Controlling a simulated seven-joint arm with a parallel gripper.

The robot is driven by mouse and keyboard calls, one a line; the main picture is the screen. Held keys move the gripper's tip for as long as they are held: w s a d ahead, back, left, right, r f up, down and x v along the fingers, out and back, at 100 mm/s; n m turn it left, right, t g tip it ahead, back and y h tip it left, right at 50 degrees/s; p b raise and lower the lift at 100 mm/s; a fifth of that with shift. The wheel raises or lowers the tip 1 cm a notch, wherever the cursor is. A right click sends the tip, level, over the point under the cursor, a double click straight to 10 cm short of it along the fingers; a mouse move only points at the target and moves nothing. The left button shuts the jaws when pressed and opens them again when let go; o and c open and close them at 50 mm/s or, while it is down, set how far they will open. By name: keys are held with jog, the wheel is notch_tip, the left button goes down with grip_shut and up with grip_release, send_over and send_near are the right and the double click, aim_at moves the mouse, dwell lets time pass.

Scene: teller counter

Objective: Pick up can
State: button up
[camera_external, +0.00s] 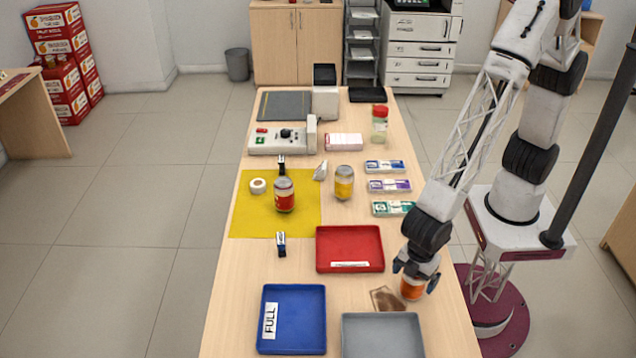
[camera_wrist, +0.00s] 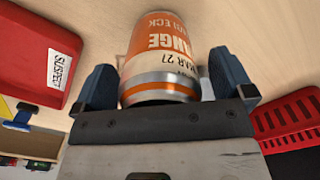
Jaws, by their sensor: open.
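An orange can (camera_external: 411,289) stands on the counter near its right edge, right of the brown flat item. In the wrist view the can (camera_wrist: 160,55) shows an orange and white label reading "ANGE" and "MAR 27". My gripper (camera_external: 416,277) is open over it, with one dark finger on each side of the can. In the wrist view, small gaps seem to show between fingers and can; contact is hard to tell. Two other cans stand farther back: a red one (camera_external: 284,197) on the yellow mat (camera_external: 250,215) and a yellow one (camera_external: 344,184) beside the mat.
A red tray (camera_external: 350,235), labelled "SUSPECT" in the wrist view (camera_wrist: 25,50), a blue tray marked "FULL" (camera_external: 305,318) and a grey tray (camera_external: 382,340) lie nearby. A brown flat item (camera_external: 385,299) lies just left of the can. Banknote bundles (camera_external: 393,208) line the right side.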

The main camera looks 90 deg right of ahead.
jog(key=c, duration=1.2)
jog(key=shift+r, duration=0.25)
jog(key=shift+r, duration=0.5)
jog(key=shift+s+d+r, duration=0.15)
jog(key=shift+r, duration=0.4)
jog(key=shift+s+d+r, duration=0.1)
jog(key=shift+s+r, duration=0.05)
jog(key=shift+r, duration=0.4)
jog(key=s+d, duration=0.3)
jog(key=s, duration=0.1)
jog(key=s+d+r, duration=0.1)
jog(key=s+d, duration=0.5)
jog(key=s, duration=0.1)
jog(key=shift+s+d+r, duration=0.2)
jog(key=shift+s+d, duration=0.1)
jog(key=shift+s, duration=0.05)
